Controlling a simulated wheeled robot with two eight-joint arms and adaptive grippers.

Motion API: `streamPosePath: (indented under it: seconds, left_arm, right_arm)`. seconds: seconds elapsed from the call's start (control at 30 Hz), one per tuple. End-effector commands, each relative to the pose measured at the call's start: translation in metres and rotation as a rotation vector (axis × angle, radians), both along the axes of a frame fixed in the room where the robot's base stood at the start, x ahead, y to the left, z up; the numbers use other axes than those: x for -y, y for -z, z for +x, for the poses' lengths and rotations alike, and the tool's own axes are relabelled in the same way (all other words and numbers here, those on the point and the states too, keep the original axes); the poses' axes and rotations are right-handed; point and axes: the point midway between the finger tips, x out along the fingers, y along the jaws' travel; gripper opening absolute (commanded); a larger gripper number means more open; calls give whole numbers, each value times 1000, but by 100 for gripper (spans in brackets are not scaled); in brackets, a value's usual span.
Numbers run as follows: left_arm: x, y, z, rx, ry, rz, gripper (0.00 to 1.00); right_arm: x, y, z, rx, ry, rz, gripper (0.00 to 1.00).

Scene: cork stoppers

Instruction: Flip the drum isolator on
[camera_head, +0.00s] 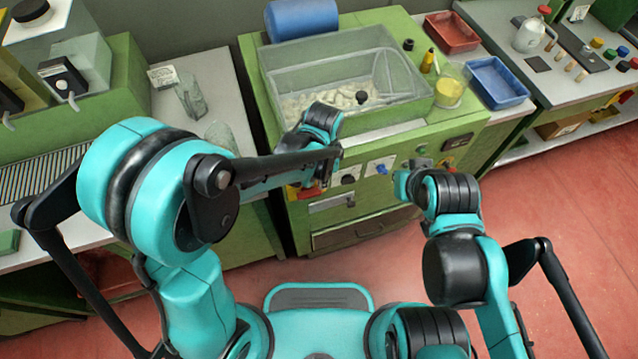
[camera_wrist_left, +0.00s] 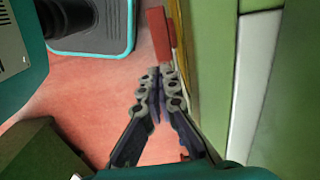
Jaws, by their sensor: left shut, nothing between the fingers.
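A red switch handle with a yellow patch (camera_head: 303,192), which looks like the drum isolator, sits at the left end of the green machine's front panel, partly hidden by my left gripper. A red part on the panel also shows in the left wrist view (camera_wrist_left: 159,36), just beyond the fingertips. My left gripper (camera_head: 325,180) is shut and empty, close beside the red handle; whether they touch I cannot tell. Its closed fingers also show in the left wrist view (camera_wrist_left: 162,76). My right gripper (camera_head: 403,184) is at the panel's right part, its fingers too small to read.
The front panel carries a blue knob (camera_head: 381,169), dark knobs and a dark display (camera_head: 457,142). A clear bin (camera_head: 345,70) of pale stoppers tops the machine. Red (camera_head: 452,32) and blue (camera_head: 497,82) trays stand right. A grey bench is at left; red floor lies in front.

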Motion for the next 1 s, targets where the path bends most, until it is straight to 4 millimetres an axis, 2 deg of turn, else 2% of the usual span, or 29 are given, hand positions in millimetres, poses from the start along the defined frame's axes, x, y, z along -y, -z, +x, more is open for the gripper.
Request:
streamPosePath:
  seconds: [0.03,0.1,0.3,0.4,0.57,0.9,1.0]
  left_arm:
    - [4,-18,1,0,2,0,0]
    - [9,-33,3,0,2,0,0]
    - [22,-71,7,0,2,0,0]
    - [26,-83,9,0,1,0,0]
    - [30,-93,10,0,0,0,0]
    - [30,-94,10,0,0,0,0]
    - [23,-96,7,0,-1,0,0]
  right_arm:
    - [0,-11,0,0,0,0,0]
    - [0,-16,0,0,0,0,0]
    - [0,-29,0,0,0,0,0]
    - [0,-32,0,0,0,0,0]
    - [0,-35,0,0,0,0,0]
    - [0,-35,0,0,0,0,0]
    - [0,-33,0,0,0,0,0]
